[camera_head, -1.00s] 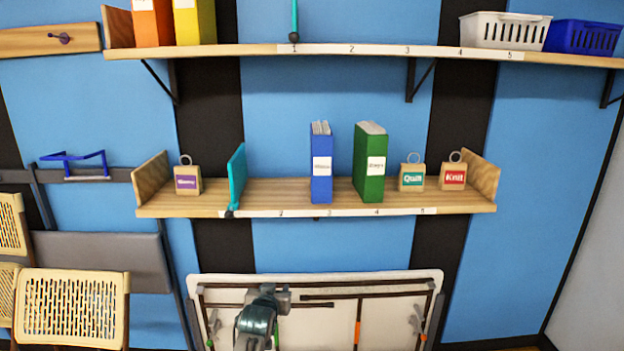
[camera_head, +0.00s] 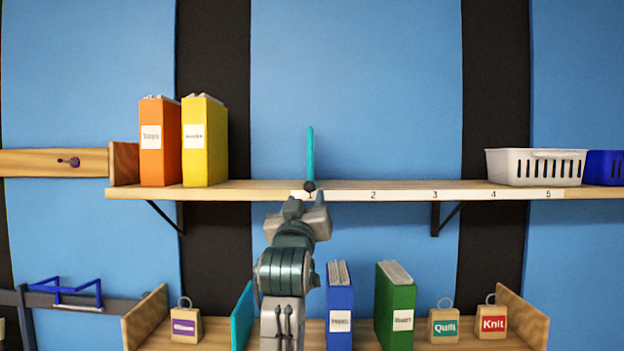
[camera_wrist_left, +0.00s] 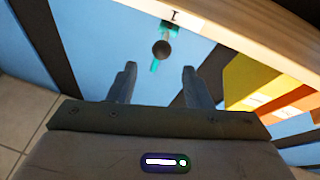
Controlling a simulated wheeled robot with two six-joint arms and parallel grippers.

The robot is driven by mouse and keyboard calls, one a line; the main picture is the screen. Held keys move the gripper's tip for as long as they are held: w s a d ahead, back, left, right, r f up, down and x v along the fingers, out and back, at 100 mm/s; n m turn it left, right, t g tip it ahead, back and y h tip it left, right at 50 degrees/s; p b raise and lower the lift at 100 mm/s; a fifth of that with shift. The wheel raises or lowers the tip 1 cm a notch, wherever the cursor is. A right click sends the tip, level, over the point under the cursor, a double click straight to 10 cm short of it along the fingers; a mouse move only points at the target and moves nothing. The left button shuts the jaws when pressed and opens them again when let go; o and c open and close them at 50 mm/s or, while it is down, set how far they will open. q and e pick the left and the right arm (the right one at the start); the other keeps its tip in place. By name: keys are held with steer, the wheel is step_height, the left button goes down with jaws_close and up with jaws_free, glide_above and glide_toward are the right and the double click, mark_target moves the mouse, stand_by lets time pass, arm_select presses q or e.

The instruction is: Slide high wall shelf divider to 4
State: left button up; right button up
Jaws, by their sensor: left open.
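The high wall shelf (camera_head: 250,190) carries a thin teal divider (camera_head: 310,152) that stands upright with its dark round knob (camera_head: 310,187) at the front edge, by the label 1. The label 4 (camera_head: 494,194) is further right, below the white basket. My left gripper (camera_head: 308,203) is open and empty, its fingertips just below the knob in the head view. In the left wrist view the dark knob (camera_wrist_left: 161,48) shows just beyond the gap between the open fingers (camera_wrist_left: 159,70). My right gripper is not in view.
An orange binder (camera_head: 160,143) and a yellow binder (camera_head: 205,142) stand left of the divider. A white basket (camera_head: 535,167) and a blue basket (camera_head: 604,167) sit at the right. The shelf between the divider and white basket is clear. Binders stand on the lower shelf.

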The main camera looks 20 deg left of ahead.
mark_target(308, 189)
arm_select(q)
steer(key=p+x, duration=0.3)
steer(key=x, duration=0.3)
steer(key=shift+w+a, duration=0.15)
steer(key=shift+w, duration=0.15)
steer(key=shift+w+r+p, duration=0.1)
steer(key=shift+w+p, duration=0.2)
steer(key=shift+w, duration=0.15)
jaws_close()
